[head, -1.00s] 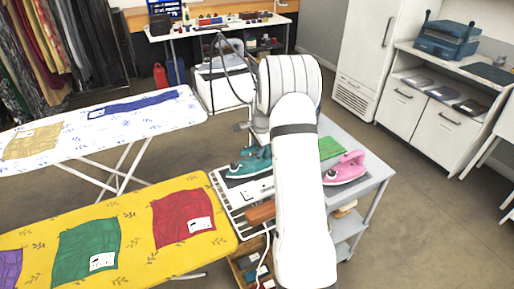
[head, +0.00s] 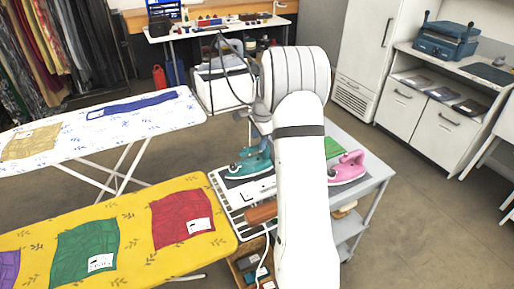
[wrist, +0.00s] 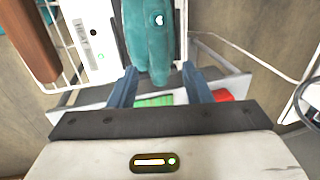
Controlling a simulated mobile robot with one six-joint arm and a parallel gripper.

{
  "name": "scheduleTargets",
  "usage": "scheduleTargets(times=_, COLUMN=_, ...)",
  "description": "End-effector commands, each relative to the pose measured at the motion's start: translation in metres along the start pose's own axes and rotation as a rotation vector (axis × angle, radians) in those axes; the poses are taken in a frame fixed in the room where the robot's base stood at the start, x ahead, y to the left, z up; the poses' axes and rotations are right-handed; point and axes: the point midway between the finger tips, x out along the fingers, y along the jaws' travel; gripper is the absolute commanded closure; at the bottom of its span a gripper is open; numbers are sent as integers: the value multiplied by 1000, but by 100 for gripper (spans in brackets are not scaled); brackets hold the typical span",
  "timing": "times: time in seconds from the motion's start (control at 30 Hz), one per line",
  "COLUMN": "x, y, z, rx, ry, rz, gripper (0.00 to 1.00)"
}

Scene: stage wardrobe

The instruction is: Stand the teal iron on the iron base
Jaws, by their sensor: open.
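The teal iron (head: 254,164) is at the left end of the grey cart, partly hidden by my arm in the head view. In the wrist view the teal iron (wrist: 149,35) shows at the top centre, its lower end reaching between my fingers. A white base with a dark pad (head: 240,185) lies under or beside it; the wrist view shows its white panel (wrist: 92,38) left of the iron. I cannot tell whether iron and base touch. My gripper (wrist: 158,78) is open, one dark blue finger on each side of the iron's end, with gaps visible.
A pink iron (head: 347,168) stands right of my arm on the grey cart (head: 372,180). A brown roll-like thing (head: 262,212) lies in a white wire rack at the cart's front left. The yellow ironing board (head: 135,225) is close on the left.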

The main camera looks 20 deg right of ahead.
Motion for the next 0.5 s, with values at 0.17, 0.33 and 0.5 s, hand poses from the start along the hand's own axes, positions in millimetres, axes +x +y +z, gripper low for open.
scheduleTargets(times=0.17, x=-38, y=0, z=0, rx=0, ry=2, rz=-4, gripper=56)
scheduleTargets(times=0.33, x=-60, y=0, z=0, rx=0, ry=0, rz=-1, gripper=56)
scheduleTargets(times=0.5, x=-77, y=5, z=9, rx=-43, ry=1, rz=-3, gripper=56)
